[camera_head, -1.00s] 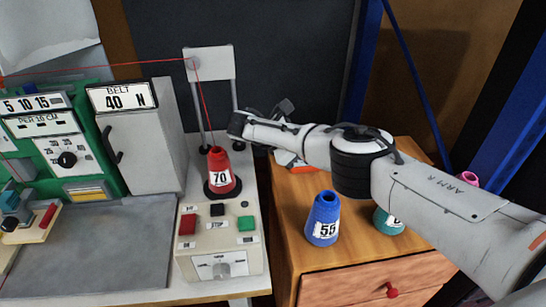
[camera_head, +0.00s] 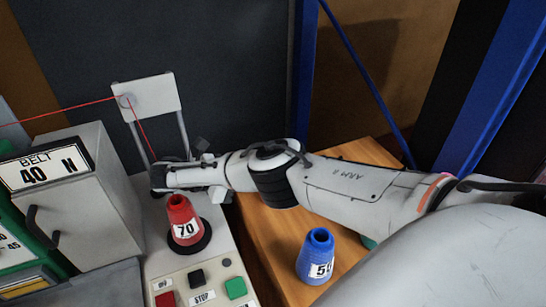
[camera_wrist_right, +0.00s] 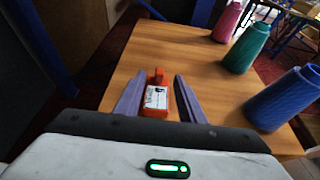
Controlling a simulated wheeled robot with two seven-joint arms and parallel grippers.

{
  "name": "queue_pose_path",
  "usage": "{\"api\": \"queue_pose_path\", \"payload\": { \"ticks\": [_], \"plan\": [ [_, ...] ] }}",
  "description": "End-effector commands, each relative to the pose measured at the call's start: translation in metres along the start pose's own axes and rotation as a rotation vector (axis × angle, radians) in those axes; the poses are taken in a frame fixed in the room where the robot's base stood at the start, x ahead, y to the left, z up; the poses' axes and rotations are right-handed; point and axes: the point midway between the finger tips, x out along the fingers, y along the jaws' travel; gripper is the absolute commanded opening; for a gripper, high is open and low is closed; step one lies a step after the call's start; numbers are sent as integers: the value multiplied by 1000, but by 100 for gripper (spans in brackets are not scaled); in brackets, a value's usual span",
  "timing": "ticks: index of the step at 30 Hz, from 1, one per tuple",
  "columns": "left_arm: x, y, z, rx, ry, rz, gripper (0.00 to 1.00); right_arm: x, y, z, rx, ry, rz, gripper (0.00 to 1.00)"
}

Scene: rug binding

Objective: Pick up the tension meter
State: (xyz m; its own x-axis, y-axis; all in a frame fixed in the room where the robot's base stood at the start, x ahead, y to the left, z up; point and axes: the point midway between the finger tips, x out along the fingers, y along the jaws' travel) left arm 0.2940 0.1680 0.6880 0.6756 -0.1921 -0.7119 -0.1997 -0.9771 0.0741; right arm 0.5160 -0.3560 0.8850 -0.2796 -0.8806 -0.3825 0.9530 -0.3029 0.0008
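The tension meter appears to be the small orange device (camera_wrist_right: 156,97) with a white label, on the wooden cabinet top in the right wrist view. My right gripper (camera_wrist_right: 159,78) is open, with its two purple-grey fingers on either side of the device and visible gaps to both. It does not hold it. Whether the fingertips are at its height is hard to tell. In the head view my right arm hides the device and the gripper's fingers. My left gripper is in neither view.
A red cone marked 70 (camera_head: 183,222) stands on the machine left of the cabinet.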

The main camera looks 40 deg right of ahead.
Motion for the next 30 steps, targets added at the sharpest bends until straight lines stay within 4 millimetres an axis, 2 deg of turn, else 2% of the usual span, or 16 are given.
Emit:
{"api": "queue_pose_path", "payload": {
  "ticks": [9,13,19,26,30],
  "plan": [
    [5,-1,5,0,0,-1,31,44,0,-6,1,0,-1,36],
    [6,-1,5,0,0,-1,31,51,-1,-6,0,1,0,36],
    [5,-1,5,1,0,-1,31,51,-1,-5,0,1,0,36],
    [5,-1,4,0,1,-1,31,51,-1,-5,0,1,0,0],
    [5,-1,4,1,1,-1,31,51,-1,-5,0,0,0,0]
  ]
}}
